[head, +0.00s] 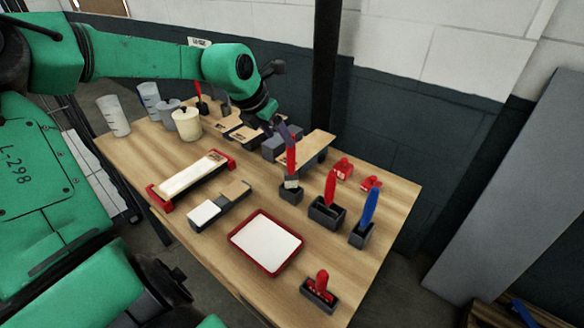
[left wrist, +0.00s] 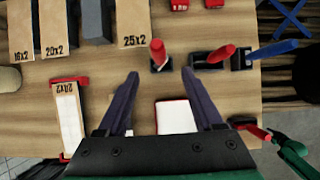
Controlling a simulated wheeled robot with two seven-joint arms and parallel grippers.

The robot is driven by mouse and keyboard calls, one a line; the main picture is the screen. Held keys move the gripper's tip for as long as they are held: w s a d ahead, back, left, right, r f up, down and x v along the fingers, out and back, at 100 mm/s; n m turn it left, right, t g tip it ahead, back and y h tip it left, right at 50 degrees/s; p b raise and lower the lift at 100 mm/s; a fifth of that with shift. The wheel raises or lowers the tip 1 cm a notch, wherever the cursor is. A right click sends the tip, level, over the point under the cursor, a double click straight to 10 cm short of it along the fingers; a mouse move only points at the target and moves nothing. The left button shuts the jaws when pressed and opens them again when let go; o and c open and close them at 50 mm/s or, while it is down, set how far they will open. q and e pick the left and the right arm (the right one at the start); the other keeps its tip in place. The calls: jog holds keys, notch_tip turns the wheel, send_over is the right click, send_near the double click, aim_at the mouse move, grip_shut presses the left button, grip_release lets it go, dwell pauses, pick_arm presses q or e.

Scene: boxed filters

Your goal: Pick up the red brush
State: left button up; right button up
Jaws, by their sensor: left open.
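A red brush (head: 291,160) stands upright in a small dark holder (head: 291,194) near the middle of the table, its pale ferrule showing above the holder. In the left wrist view the red brush (left wrist: 157,52) is seen from above, just beyond the fingertips and between their lines. My left gripper (head: 281,126) is open, its purple fingers near the top of the red handle in the head view. In the left wrist view the left gripper (left wrist: 161,74) has nothing between its fingers. Contact with the handle cannot be told.
Another red-handled tool (head: 330,186) and a blue-handled tool (head: 370,207) stand in dark holders to the right. A red-rimmed tray (head: 236,231) lies in front. A raised wooden board (head: 318,143) is behind the brush. Cups (head: 119,122) stand at the far left.

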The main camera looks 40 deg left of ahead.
aim_at(288, 153)
pick_arm(q)
jog(key=p+x, duration=0.1)
jog(key=x, duration=0.5)
jog(key=shift+w+f, duration=0.1)
jog(key=shift+f, duration=0.15)
jog(key=shift+w+f+p, duration=0.1)
jog(key=shift+f+p, duration=0.15)
jog(key=shift+p, duration=0.2)
jog(key=p+x, duration=0.1)
jog(key=x, duration=0.4)
jog(key=shift+a, duration=0.1)
jog(key=shift+s, duration=0.25)
grip_shut()
pick_arm(e)
jog(key=r, duration=0.4)
jog(key=shift+w+a+r, duration=0.1)
jog(key=shift+w, duration=0.25)
